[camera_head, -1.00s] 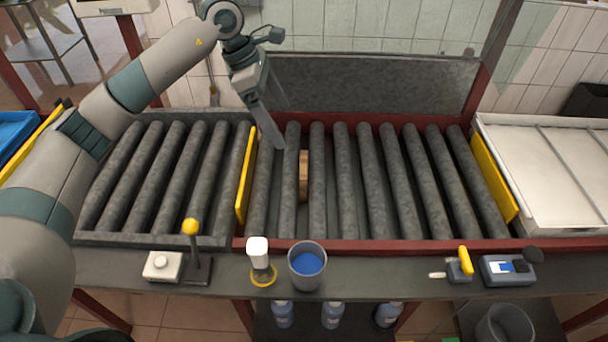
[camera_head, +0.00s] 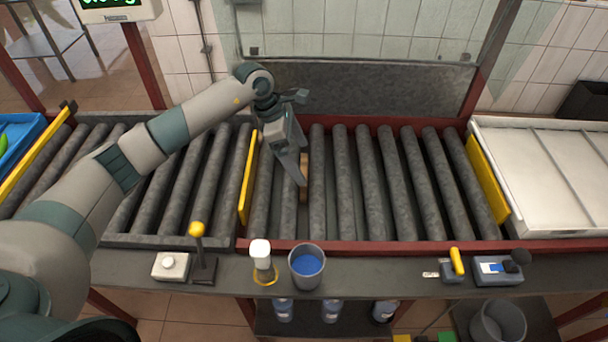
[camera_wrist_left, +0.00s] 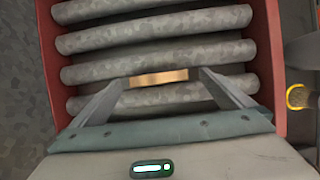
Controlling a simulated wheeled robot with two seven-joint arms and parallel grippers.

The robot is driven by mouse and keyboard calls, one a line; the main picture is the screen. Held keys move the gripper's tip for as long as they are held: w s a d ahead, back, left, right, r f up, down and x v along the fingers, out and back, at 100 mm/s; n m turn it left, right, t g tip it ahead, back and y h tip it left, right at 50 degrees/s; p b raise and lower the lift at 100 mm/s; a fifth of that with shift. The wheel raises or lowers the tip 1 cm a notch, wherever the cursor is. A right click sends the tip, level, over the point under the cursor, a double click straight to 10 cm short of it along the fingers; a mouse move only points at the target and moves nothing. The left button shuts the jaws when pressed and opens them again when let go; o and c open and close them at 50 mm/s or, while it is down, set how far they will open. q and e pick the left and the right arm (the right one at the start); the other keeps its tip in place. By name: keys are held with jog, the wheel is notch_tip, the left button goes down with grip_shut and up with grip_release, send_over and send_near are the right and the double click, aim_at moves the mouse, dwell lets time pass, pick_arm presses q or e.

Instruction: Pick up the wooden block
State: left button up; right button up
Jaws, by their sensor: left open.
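The wooden block (camera_head: 304,163) sits among the grey rollers just right of the left yellow divider, partly hidden behind my left gripper (camera_head: 300,183) in the head view. There the left gripper's two fingers stand apart, one at each end of the visible strip. The gripper is open. I cannot tell how far above the block its fingertips are. My right gripper is not in view.
Yellow dividers (camera_head: 248,178) (camera_head: 487,179) stand at both ends of the red-framed roller bed (camera_head: 385,246). A cup with blue contents (camera_head: 307,266), a white-capped bottle (camera_head: 261,258) and a yellow-knobbed lever (camera_head: 198,240) stand along the front ledge. The rollers right of the block are clear.

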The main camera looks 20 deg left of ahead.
aim_at(304, 167)
pick_arm(q)
jog(key=shift+f, duration=0.15)
jog(key=shift+w+d+f+p, duration=0.1)
jog(key=shift+f+p, duration=0.55)
jog(key=shift+p, duration=0.1)
jog(key=p+x, duration=0.1)
jog(key=x, duration=0.2)
jog(key=shift+w+f, duration=0.15)
jog(key=shift+f, duration=0.3)
jog(key=c, duration=1)
